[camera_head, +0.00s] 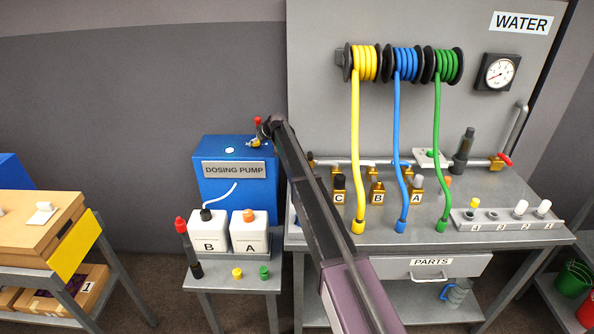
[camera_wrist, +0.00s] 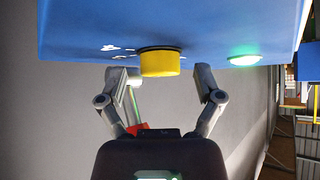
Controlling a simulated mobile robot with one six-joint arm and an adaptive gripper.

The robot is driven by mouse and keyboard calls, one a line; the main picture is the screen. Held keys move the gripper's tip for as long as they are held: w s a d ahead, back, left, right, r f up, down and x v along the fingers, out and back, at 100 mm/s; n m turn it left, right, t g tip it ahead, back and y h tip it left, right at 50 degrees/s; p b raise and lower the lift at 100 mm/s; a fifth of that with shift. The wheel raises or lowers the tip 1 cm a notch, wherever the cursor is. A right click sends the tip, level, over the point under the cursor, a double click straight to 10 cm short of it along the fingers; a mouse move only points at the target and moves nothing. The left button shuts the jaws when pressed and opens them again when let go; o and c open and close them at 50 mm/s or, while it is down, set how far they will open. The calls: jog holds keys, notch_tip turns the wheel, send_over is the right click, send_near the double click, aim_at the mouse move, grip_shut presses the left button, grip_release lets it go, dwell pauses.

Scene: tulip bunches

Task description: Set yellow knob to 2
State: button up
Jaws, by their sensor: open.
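The yellow knob (camera_wrist: 160,62) sticks out from a face of a blue housing in the wrist view. The knob's markings cannot be read. My gripper (camera_wrist: 160,78) is open, with one finger on each side of the knob and a visible gap to it on both sides. In the head view my gripper (camera_head: 266,131) is at the upper right of the blue dosing pump (camera_head: 213,187). The knob is mostly hidden there.
A green lamp (camera_wrist: 243,60) sits beside the knob on the blue housing. White containers B (camera_head: 209,236) and A (camera_head: 249,238) stand in front of the pump. Yellow, blue and green hoses hang over the workbench (camera_head: 330,236) at right.

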jog(key=shift+s+a+m+t+h, duration=0.15)
jog(key=shift+m+t+h, duration=0.35)
jog(key=shift+m, duration=0.4)
jog(key=shift+a+m+t+h, duration=0.1)
jog(key=shift+m+t+h, duration=0.2)
jog(key=shift+m+h, duration=0.5)
jog(key=shift+a+m+t+h, duration=0.15)
jog(key=shift+m+t+h, duration=0.35)
jog(key=shift+m+h, duration=1.25)
jog(key=d+p+v, duration=0.1)
jog(key=p+v, duration=0.9)
jog(key=v, duration=0.4)
jog(key=s+d+f+g+b, duration=0.1)
jog(key=s+d+f+g, duration=0.1)
jog(key=s+d, duration=0.6)
jog(key=s+d+f+m+g+b, duration=0.1)
jog(key=s+d+f, duration=0.3)
jog(key=s+d, duration=0.5)
jog(key=shift+s+f+g+b, duration=0.15)
jog(key=shift+f+g+b, duration=0.2)
jog(key=shift+b, duration=0.25)
jog(key=shift+m+h, duration=0.25)
